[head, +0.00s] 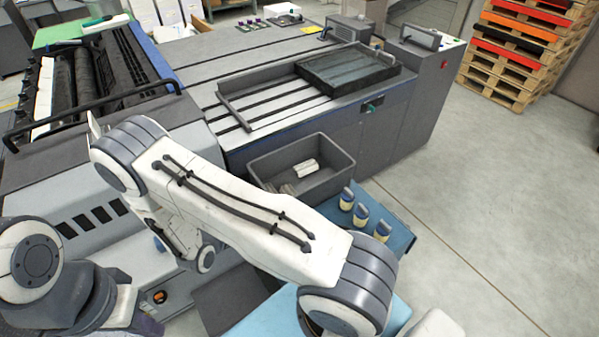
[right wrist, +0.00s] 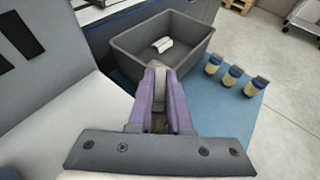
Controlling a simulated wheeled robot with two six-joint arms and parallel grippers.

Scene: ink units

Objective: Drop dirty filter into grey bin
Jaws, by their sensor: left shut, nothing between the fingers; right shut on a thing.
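The grey bin (head: 262,170) stands open in front of the machine, and it fills the upper middle of the right wrist view (right wrist: 128,60). My right gripper (right wrist: 158,84), with purple fingers, is shut at the near side of the bin. Between its fingers a small part of the dirty filter (right wrist: 160,122) shows; most of it is hidden. In the head view my own arm covers much of that area. A pale piece (head: 306,168) lies in the bin. My left gripper (head: 148,306) is low at the left, shut and empty, partly hidden.
The large grey machine (head: 215,60) carries a slatted tray (head: 255,112) behind the bin.

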